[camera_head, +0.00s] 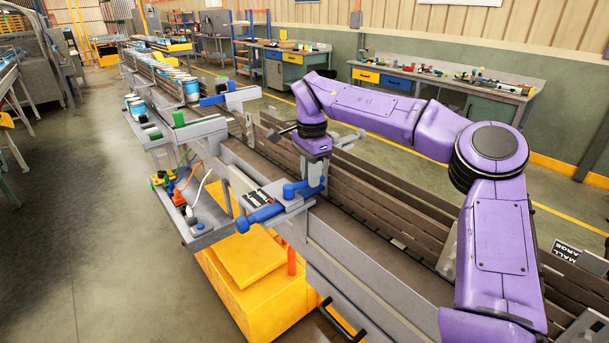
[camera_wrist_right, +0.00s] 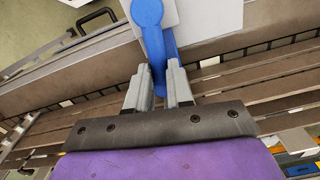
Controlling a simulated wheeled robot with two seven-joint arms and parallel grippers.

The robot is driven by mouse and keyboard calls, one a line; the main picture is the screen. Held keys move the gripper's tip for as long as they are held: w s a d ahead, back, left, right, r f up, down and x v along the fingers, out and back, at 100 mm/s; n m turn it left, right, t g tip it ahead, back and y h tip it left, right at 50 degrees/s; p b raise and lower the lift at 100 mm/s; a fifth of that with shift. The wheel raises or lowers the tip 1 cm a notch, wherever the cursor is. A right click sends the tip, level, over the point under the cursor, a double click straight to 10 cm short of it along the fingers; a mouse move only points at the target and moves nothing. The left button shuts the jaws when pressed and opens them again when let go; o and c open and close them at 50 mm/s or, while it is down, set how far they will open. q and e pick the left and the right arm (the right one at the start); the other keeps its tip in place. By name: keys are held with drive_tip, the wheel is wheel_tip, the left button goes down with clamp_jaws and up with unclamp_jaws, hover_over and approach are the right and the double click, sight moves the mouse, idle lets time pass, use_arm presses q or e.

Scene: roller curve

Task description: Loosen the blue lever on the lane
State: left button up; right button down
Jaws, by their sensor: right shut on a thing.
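The blue lever (camera_head: 298,188) sits on a light grey plate (camera_head: 284,204) at the near side of the lane (camera_head: 350,230). My right gripper (camera_head: 314,174) comes down over it from above. In the right wrist view, the lever's round blue end (camera_wrist_right: 147,12) is on the plate and its arm runs down between the two grey fingers of my right gripper (camera_wrist_right: 158,88). The fingers are closed on the lever's arm, and its lower end is partly hidden between them. My left gripper is not in view.
A thick blue handle (camera_head: 261,217) is beside the lever on the same bracket. A grey tray (camera_head: 208,222) with small tools hangs left of the lane, above a yellow box (camera_head: 255,275). Blue-and-white cans (camera_head: 191,88) stand farther along. Open floor lies at left.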

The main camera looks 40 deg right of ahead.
drive_tip(key=shift+s+a+f, duration=0.1)
drive_tip(key=shift+f, duration=0.2)
drive_tip(key=c, duration=1)
unclamp_jaws()
drive_tip(key=shift+r, duration=0.3)
wheel_tip(320, 180, up, 10)
drive_tip(key=shift+w, duration=0.2)
drive_tip(key=shift+r, duration=0.1)
drive_tip(key=shift+a, duration=0.1)
